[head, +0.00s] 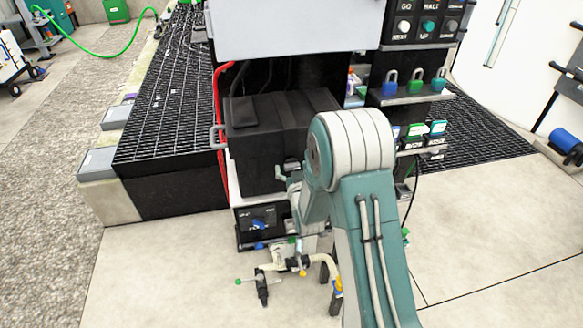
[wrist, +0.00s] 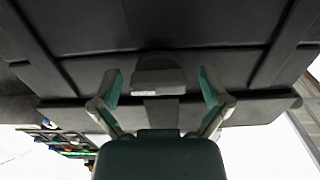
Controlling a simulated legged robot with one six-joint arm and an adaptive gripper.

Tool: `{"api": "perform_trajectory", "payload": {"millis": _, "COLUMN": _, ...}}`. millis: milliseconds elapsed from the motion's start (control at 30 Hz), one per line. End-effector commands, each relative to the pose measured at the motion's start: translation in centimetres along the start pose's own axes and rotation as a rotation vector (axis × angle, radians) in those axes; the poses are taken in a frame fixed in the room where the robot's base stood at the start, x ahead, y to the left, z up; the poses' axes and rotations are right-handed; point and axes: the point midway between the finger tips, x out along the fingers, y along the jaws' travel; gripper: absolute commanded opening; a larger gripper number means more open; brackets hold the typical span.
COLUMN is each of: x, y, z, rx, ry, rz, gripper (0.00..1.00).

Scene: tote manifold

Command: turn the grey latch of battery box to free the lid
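The battery box is a black lidded case (head: 265,145) on a white shelf, seen in the head view. In the wrist view its dark underside or front face (wrist: 230,65) fills the upper part. The grey latch (wrist: 158,72) is a dark grey block at the middle of that face. My gripper (wrist: 160,84) is open, with one finger left and one finger right of the latch. A gap shows on both sides, and I cannot tell how near the fingertips are in depth. In the head view my gripper (head: 287,174) is at the box's front, partly hidden by my arm.
A grey side handle (head: 217,137) and a red hose (head: 218,110) are left of the box. Below is a black panel with a blue knob (head: 258,224) and pipe valves (head: 290,264). The floor at left front is clear.

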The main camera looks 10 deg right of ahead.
Motion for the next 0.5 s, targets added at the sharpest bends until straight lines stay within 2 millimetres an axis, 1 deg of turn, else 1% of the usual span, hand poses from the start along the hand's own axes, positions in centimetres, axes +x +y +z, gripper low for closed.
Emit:
{"api": "perform_trajectory", "payload": {"millis": 333, "x": -0.2, "y": 0.1, "z": 0.0, "rx": -0.001, "ry": 0.0, "rz": 0.001, "gripper": 1.0}}
{"api": "perform_trajectory", "payload": {"millis": 433, "x": -1.2, "y": 0.0, "z": 0.0, "rx": -0.001, "ry": -0.002, "rz": 0.001, "gripper": 1.0}}
{"api": "perform_trajectory", "payload": {"millis": 500, "x": -2.4, "y": 0.0, "z": 0.1, "rx": -0.001, "ry": -0.003, "rz": 0.001, "gripper": 1.0}}
